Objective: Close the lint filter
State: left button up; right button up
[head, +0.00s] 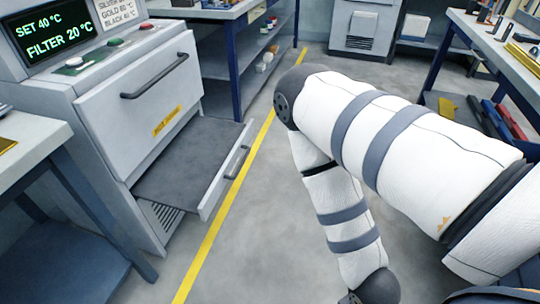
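A grey cabinet machine (110,165) stands at the left. Its upper front panel (150,95) has a dark bar handle and a yellow label. Below it a wide, flat drawer (195,160) with a dark inside is pulled well out, and its light front (226,172) carries a small handle (238,161). This drawer appears to be the lint filter; I cannot read a label on it. My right arm, in a white sleeve with grey bands, fills the right half of the view, apart from the drawer. Neither gripper is in view.
The display (60,38) reads SET 40 °C and FILTER 20 °C, with buttons (75,63) below. A workbench (25,160) stands at the left edge. A yellow line (222,218) runs along the clear floor before the drawer. A tool bench (500,50) is at the right.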

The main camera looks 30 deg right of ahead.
aim_at(191, 174)
jog(key=l+z, duration=0.1)
jog(key=z, duration=0.5)
jog(key=i+j+z, duration=0.2)
jog(key=i, duration=0.2)
jog(key=i+j+z, duration=0.2)
jog(key=i, duration=0.2)
